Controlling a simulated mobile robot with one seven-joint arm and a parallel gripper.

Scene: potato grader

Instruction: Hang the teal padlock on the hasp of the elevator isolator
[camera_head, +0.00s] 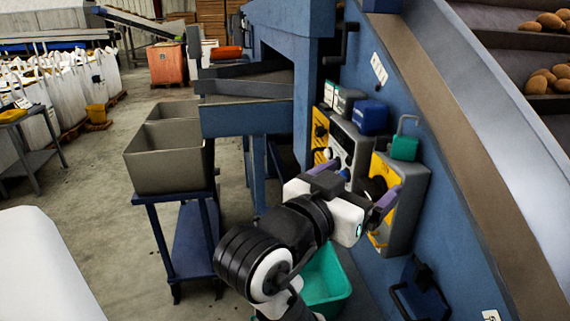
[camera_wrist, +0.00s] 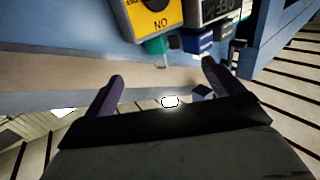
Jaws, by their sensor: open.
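The teal padlock (camera_head: 404,148) stands upright on top of a grey isolator box with a yellow face (camera_head: 408,206), its shackle upward. In the wrist view, which is upside down, the padlock (camera_wrist: 155,45) shows beside the yellow face (camera_wrist: 150,18) with its black knob. My gripper (camera_head: 368,186) is open and empty in front of this box, its purple fingers apart; its fingertips also show in the wrist view (camera_wrist: 163,71). The padlock is beyond the fingers, not between them. I cannot make out the hasp or read which isolator is the elevator's.
A sloping brown chute edge (camera_head: 450,110) rises on the right. A teal bin (camera_head: 325,278) is below my arm. Grey crates (camera_head: 165,158) stand left.

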